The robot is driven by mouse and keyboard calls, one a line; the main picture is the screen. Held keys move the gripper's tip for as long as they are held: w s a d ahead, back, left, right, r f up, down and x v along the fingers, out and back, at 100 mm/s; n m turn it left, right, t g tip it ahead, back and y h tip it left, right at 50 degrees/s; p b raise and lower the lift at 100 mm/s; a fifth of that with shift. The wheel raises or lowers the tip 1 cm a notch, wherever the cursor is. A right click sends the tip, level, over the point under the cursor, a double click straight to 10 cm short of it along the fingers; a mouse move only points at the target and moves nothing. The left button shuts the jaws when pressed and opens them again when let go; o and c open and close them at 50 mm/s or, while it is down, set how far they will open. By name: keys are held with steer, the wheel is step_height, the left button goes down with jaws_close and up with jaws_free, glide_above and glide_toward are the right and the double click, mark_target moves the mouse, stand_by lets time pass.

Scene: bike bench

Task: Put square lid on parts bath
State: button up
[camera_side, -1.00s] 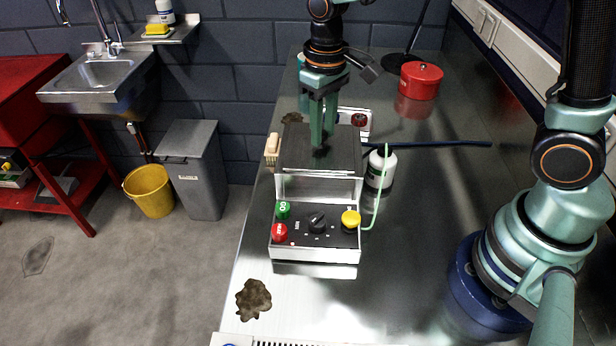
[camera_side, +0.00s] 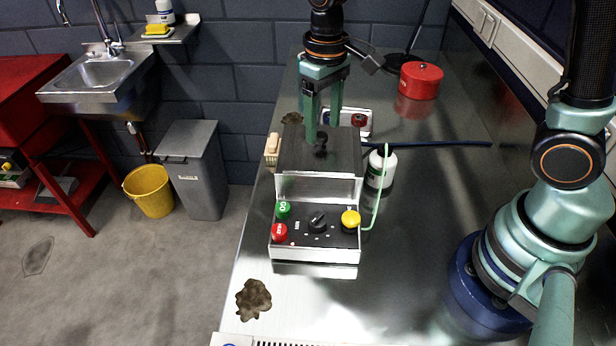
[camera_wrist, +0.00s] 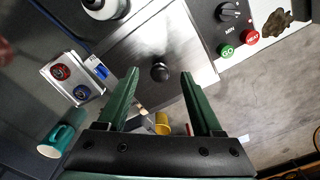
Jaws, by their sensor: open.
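The dark square lid (camera_side: 300,155) with a black knob lies over the top of the parts bath (camera_side: 318,188), a silver box with a control panel in front. It looks flat, though I cannot tell whether every edge is seated. In the wrist view the lid (camera_wrist: 190,50) shows with its round knob (camera_wrist: 160,72) between my finger lines. My gripper (camera_side: 323,125) is open and empty, fingers pointing down over the rear part of the lid, near the knob. The fingers also show spread apart in the wrist view (camera_wrist: 160,80).
A white bottle (camera_side: 381,168) with a green tube stands close right of the bath. A small tray with red and blue caps (camera_side: 360,121) lies behind it. A red tin (camera_side: 420,80) and a blue rod (camera_side: 450,143) are farther right. A brown stain (camera_side: 253,299) marks the front bench.

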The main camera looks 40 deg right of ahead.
step_height(320, 180, up, 9)
steer(key=s+d+m+t, duration=0.1)
steer(key=s+d+t, duration=0.4)
steer(key=s+d, duration=0.3)
steer(key=shift+s+r+t, duration=0.3)
steer(key=shift+s+r, duration=0.1)
steer(key=shift+d, duration=0.1)
stand_by(0.8)
